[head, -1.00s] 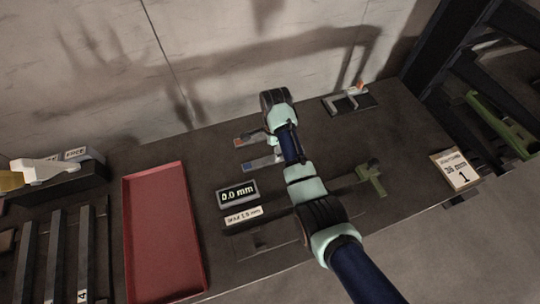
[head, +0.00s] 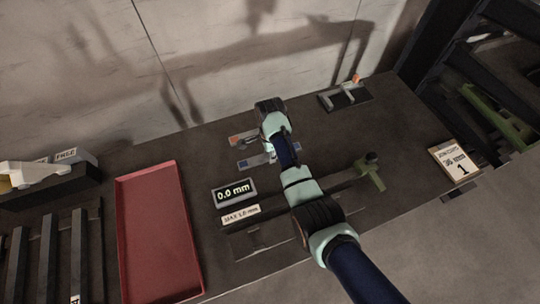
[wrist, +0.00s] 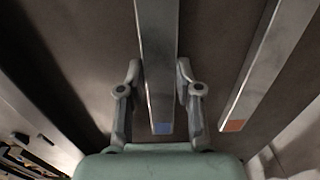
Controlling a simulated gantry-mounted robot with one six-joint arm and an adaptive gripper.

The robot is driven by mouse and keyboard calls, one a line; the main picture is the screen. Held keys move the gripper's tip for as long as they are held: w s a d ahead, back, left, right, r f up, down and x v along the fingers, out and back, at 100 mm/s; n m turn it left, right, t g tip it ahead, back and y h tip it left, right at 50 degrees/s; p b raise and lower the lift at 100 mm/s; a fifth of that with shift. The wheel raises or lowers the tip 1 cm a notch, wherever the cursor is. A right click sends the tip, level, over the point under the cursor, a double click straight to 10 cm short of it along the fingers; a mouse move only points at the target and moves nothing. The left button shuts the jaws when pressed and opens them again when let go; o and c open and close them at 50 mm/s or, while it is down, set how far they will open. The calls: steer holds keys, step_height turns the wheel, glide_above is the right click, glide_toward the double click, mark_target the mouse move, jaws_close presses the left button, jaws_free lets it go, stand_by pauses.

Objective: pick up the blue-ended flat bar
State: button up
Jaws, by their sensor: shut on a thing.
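The blue-ended flat bar (wrist: 158,75) runs between my gripper's two fingers in the wrist view, its blue end (wrist: 162,128) close to the palm. My gripper (wrist: 159,72) is shut on the bar, one finger on each side.
A red tray (head: 122,240) and a rack of dark bars (head: 45,260) are at the left. A display reading 0.0 mm (head: 234,194) and a label (head: 240,215) stand near the front. A green stand (head: 374,178), a grey bracket (head: 345,97) and a number card (head: 455,163) are at the right.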

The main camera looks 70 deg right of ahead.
jaws_close()
steer(key=shift+r, duration=0.1)
step_height(320, 180, up, 20)
steer(key=p, duration=1)
